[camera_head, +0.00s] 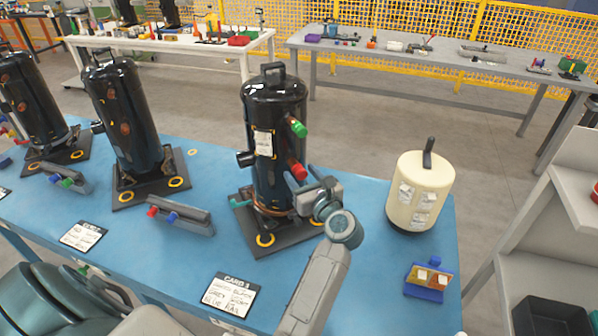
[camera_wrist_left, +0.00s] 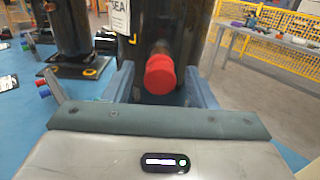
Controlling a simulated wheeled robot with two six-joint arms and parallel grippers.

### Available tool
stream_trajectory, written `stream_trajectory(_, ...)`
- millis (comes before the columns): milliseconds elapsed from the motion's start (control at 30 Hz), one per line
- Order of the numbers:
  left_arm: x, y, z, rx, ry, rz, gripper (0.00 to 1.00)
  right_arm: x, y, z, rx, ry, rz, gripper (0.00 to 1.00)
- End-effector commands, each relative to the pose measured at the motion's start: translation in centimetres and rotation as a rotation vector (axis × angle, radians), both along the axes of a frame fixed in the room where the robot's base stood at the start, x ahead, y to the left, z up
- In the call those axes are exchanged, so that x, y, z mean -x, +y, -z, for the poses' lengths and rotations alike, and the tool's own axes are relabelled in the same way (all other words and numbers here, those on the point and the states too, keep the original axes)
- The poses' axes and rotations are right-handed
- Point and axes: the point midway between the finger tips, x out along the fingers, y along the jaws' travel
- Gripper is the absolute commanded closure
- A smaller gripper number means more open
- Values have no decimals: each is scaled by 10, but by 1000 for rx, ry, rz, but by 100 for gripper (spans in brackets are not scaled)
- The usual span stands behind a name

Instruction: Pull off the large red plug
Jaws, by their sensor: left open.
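The large red plug (camera_head: 297,170) sits on the right side of the black compressor (camera_head: 272,125), low on its body, below a green plug (camera_head: 298,128). In the left wrist view the red plug (camera_wrist_left: 160,74) points towards the camera. My left gripper (camera_head: 299,178) is open at the plug. In the left wrist view its two fingers stand left and right of the plug, with a gap on each side. The compressor stands upright on a dark base plate (camera_head: 285,238). My right gripper is not in view.
A cream tank (camera_head: 419,190) stands to the right on the blue table (camera_head: 375,270), with a blue holder (camera_head: 428,280) in front. A card (camera_head: 230,295) lies at the front.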

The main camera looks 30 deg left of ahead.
Motion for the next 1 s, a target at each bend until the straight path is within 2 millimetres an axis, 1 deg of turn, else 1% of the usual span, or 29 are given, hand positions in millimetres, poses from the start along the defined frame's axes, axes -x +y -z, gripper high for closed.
stream_trajectory(67, 0, 0, 0, 0, 0, 0, 49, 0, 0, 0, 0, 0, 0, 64)
stream_trajectory(167, 0, 0, 0, 0, 0, 0, 67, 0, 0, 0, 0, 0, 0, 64)
stream_trajectory(200, 0, 0, 0, 0, 0, 0, 75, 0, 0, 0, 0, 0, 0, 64)
stream_trajectory(333, 0, 0, 0, 0, 0, 0, 100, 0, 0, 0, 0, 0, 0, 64)
stream_trajectory(567, 1, -2, 0, 0, 0, 0, 100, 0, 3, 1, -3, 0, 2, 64)
stream_trajectory(800, 6, -11, 2, 2, 1, 2, 100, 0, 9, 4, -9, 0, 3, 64)
stream_trajectory(1000, 11, -19, 2, 4, 0, 2, 100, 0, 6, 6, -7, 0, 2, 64)
